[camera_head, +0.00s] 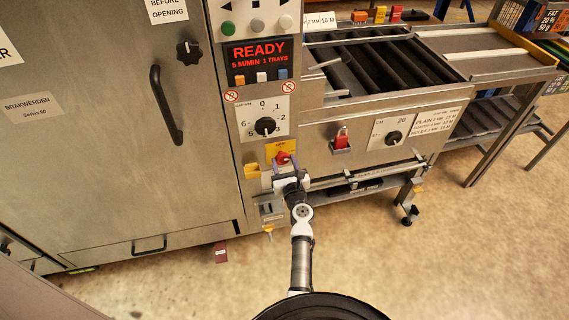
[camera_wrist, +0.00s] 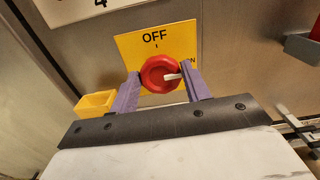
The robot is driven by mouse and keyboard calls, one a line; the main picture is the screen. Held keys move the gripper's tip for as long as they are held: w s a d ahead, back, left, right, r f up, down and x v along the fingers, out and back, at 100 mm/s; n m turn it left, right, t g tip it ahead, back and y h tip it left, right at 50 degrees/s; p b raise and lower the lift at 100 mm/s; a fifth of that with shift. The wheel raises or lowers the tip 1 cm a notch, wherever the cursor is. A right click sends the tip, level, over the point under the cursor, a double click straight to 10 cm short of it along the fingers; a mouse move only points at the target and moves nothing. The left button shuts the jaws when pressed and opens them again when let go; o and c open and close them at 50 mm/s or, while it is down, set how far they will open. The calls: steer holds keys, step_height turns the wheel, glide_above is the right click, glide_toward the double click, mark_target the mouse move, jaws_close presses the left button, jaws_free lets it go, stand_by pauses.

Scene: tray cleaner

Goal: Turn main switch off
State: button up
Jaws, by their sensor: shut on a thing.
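The main switch is a red round knob (camera_wrist: 158,74) on a yellow plate (camera_wrist: 128,45) marked OFF at the top and ON at the right. Its white pointer lies nearly level and points right, toward ON. In the head view the red knob (camera_head: 282,157) shows just beyond my gripper, low on the machine's front panel. My gripper (camera_wrist: 163,76) has one purple finger on each side of the knob and is shut on it. The ON label is partly hidden by the right finger.
A small yellow box (camera_wrist: 95,104) sits left of the fingers. A dial numbered from 0 (camera_head: 265,125) is above the switch, under a display reading READY (camera_head: 260,52). A red padlock-like part (camera_head: 341,140) is to the right. The floor in front is clear.

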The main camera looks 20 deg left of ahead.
steer(key=n+b, duration=0.2)
steer(key=n, duration=0.2)
steer(key=shift+f, duration=0.1)
steer(key=n+b, duration=0.2)
steer(key=n, duration=0.3)
steer(key=shift+a+b, duration=0.1)
steer(key=shift+b, duration=0.25)
steer(key=n+b, duration=0.3)
steer(key=n, duration=0.2)
steer(key=shift+a+f, duration=0.1)
steer(key=shift+f, duration=0.05)
steer(key=shift+n+b, duration=1.05)
steer(key=shift+n, duration=0.65)
steer(key=o, duration=1)
steer(key=shift+s, duration=0.1)
steer(key=shift+s, duration=0.1)
